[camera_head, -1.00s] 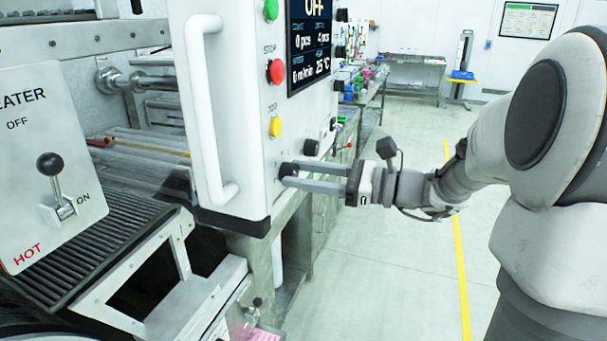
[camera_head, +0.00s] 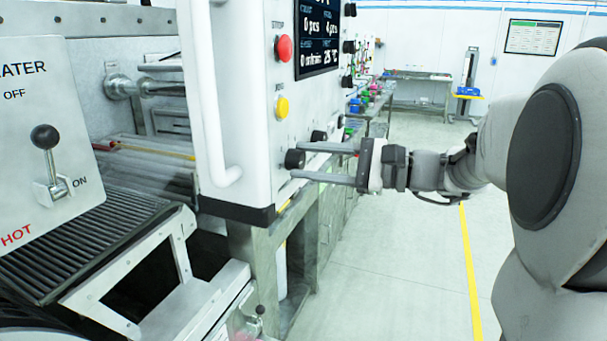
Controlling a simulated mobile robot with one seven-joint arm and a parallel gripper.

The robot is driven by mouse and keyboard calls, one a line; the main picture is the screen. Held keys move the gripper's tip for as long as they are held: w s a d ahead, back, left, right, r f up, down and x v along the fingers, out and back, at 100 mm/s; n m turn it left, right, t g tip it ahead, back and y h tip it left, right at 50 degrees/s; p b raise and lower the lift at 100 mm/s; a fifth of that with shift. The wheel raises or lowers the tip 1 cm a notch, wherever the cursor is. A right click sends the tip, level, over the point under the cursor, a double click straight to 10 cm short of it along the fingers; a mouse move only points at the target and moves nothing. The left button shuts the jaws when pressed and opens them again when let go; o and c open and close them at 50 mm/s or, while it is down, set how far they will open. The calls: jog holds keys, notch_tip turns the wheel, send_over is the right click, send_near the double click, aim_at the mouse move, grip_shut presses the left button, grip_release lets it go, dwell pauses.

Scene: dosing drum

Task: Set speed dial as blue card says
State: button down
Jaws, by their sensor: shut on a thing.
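A black round dial (camera_head: 294,158) sits low on the front of the white control panel (camera_head: 243,110). Its label and setting are not readable, so I cannot tell whether it is the speed dial. My gripper (camera_head: 298,162) reaches in from the right and is shut on this dial, with one finger above and one below it. A second black knob (camera_head: 319,136) sits just above and to the right. The panel screen (camera_head: 318,38) reads 0 m/min and 25 °C in its lower line. No blue card can be made out.
A red button (camera_head: 284,48) and a yellow button (camera_head: 282,107) are above the dial. A white handle (camera_head: 207,100) runs along the panel's left side. A heater lever (camera_head: 47,155) is at far left. The floor to the right is clear.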

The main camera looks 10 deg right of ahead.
jog(key=shift+f+n+b, duration=0.1)
jog(key=shift+n+b, duration=0.4)
jog(key=shift+c, duration=2)
grip_release()
jog(key=v, duration=1.7)
jog(key=shift+s+r, duration=0.25)
jog(key=shift+d, duration=0.1)
